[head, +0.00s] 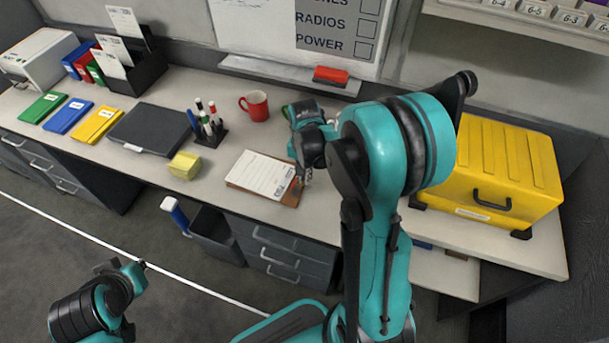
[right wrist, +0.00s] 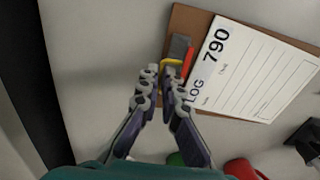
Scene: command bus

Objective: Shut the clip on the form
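A brown clipboard (head: 236,186) lies on the desk with a white form (head: 264,174) on it. In the right wrist view the form (right wrist: 255,70) reads "LOG 790", and a dark grey clip (right wrist: 179,47) with a yellow bar (right wrist: 174,64) and a red part (right wrist: 188,63) sits at the board's edge. My right gripper (right wrist: 159,74) is just beside the clip, its fingertips close together with nothing seen held between them. In the head view the right gripper (head: 303,178) is largely hidden by my arm. My left gripper (head: 124,270) is low, away from the desk; its fingers are unclear.
A yellow case (head: 508,165) stands at the right. A dark bin (head: 215,235) is below the desk.

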